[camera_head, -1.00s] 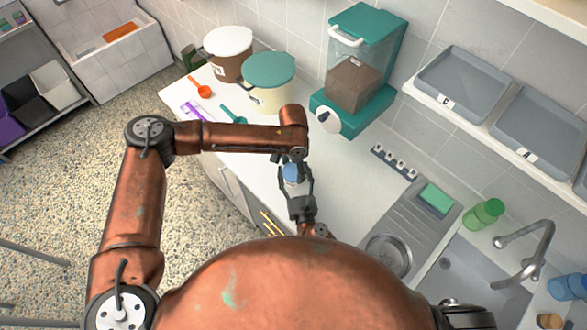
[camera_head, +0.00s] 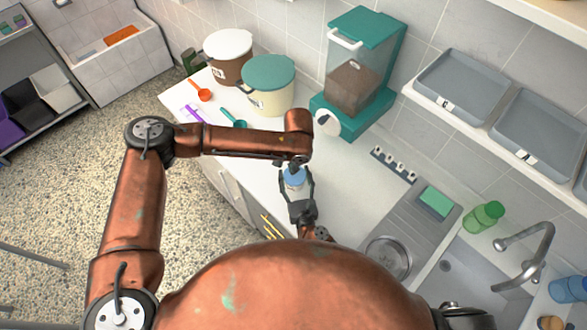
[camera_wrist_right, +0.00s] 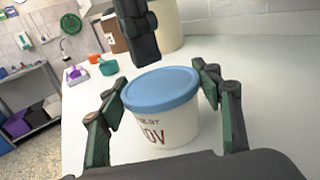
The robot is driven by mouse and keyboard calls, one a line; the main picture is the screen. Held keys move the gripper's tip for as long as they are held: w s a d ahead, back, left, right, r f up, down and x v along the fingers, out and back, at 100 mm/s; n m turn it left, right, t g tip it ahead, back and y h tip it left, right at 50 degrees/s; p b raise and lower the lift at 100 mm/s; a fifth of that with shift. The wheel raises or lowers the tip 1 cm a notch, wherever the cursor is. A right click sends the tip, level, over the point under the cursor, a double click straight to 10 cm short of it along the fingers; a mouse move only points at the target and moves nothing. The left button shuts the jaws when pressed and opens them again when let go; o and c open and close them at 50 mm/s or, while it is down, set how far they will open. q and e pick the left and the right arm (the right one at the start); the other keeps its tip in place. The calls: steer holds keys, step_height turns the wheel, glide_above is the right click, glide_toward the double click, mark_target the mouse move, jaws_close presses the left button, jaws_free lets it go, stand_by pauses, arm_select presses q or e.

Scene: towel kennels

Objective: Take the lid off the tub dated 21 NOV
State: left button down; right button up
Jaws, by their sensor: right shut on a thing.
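A small white tub (camera_wrist_right: 172,127) with a blue lid (camera_wrist_right: 160,89) stands upright on the pale counter. Red print on its front shows letters that look like "OV"; the rest of the date is hidden or too small to read. The blue lid also shows in the head view (camera_head: 295,177). My right gripper (camera_wrist_right: 158,98) is shut on the tub, one finger on each side below the lid. My left gripper (camera_head: 296,162) points down just above the lid, which is on the tub. In the right wrist view its dark fingers end above the lid's back edge; their opening is unclear.
Behind stand a brown tub with a white lid (camera_head: 228,54), a cream tub with a teal lid (camera_head: 268,84) and a teal food dispenser (camera_head: 357,75). An orange scoop (camera_head: 203,93) and a teal scoop (camera_head: 233,117) lie left. The sink (camera_head: 475,285) is at the right.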

arm_select(q)
steer(key=shift+r+t, duration=0.15)
steer(key=shift+t, duration=0.15)
stand_by(0.5)
steer(key=shift+r, duration=0.1)
steer(key=shift+r, duration=1)
steer(key=shift+r, duration=0.1)
arm_select(e)
steer(key=o, duration=1.8)
steer(key=shift+c, duration=0.2)
arm_select(q)
step_height(320, 180, up, 4)
steer(key=shift+f, duration=0.1)
